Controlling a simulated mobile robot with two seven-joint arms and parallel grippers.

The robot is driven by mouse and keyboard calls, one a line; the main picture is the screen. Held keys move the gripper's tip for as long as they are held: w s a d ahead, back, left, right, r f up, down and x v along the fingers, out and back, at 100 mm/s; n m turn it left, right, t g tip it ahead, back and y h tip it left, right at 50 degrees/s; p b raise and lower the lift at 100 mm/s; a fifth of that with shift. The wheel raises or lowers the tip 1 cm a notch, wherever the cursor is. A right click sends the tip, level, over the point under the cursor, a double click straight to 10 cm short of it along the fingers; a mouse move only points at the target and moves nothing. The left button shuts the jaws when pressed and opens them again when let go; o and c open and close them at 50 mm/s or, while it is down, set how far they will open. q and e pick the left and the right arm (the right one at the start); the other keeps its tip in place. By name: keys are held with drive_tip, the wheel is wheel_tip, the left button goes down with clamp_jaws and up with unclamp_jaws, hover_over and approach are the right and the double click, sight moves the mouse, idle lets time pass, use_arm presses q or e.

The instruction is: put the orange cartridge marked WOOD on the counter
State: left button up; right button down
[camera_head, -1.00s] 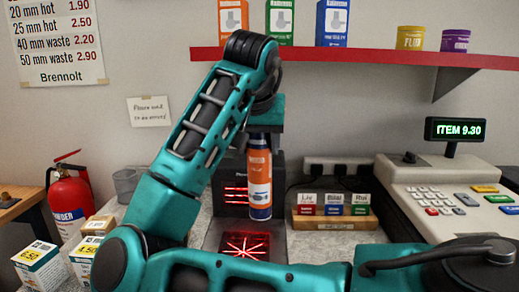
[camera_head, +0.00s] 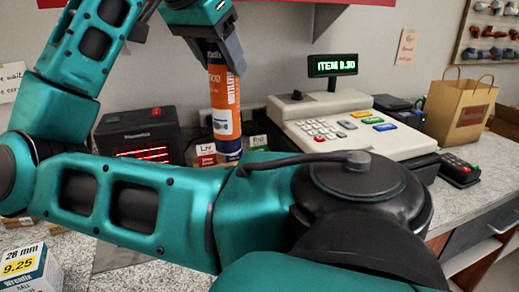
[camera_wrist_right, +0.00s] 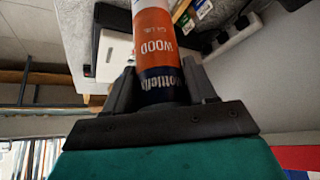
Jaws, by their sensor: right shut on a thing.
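The orange cartridge (camera_head: 225,98) has a blue lower end and hangs roughly upright in my right gripper (camera_head: 212,62). The gripper is shut around its dark top end. In the right wrist view the cartridge (camera_wrist_right: 158,38) shows the word WOOD on its orange label, between the two fingers (camera_wrist_right: 158,92). In the head view its lower tip meets the edge of my arm, so I cannot tell whether it touches anything. The speckled grey counter (camera_head: 468,208) shows at the right; my arm hides much of it. My left gripper is out of view.
A scanner (camera_head: 138,135) with red lines stands left of the cartridge. Small cards (camera_head: 205,150) stand behind it. The till (camera_head: 330,128), card reader (camera_head: 458,170) and paper bag (camera_head: 460,108) are to the right. A carton (camera_head: 30,270) is at lower left. Counter at right front is bare.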

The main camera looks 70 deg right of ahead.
drive_tip(key=s+r+m+g+y, duration=0.1)
drive_tip(key=s+m+g, duration=0.2)
drive_tip(key=s+m, duration=0.3)
wheel_tip(320, 180, down, 20)
drive_tip(key=s+b, duration=0.1)
drive_tip(key=b, duration=0.4)
drive_tip(key=shift+s+d+r, duration=0.2)
drive_tip(key=shift+s, duration=0.1)
drive_tip(key=shift+f+b, duration=0.1)
drive_tip(key=shift+b, duration=0.2)
drive_tip(key=shift+c, duration=1.8)
unclamp_jaws()
